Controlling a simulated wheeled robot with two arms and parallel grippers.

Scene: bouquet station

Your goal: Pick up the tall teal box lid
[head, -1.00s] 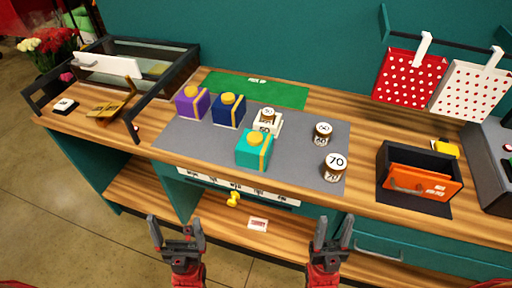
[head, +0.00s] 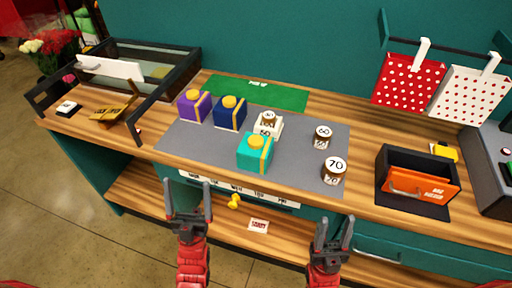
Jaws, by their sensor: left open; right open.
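The teal box (head: 254,155) stands on the grey mat, near its front edge. Its lid carries a yellow-orange knob (head: 257,142), and a gold stripe runs down the box. The lid appears to sit on the box. My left gripper (head: 188,215) is open and empty, in front of the bench and below the mat, left of the teal box. My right gripper (head: 333,238) is open and empty, lower and to the right, also in front of the bench edge. Neither gripper touches anything.
A purple box (head: 194,108) and a dark blue box (head: 229,115) stand behind left. A white holder (head: 268,124) with a round weight stands just behind the teal box. Weights marked 60 (head: 322,137) and 70 (head: 334,170) stand right. An orange-fronted bin (head: 420,184) is further right.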

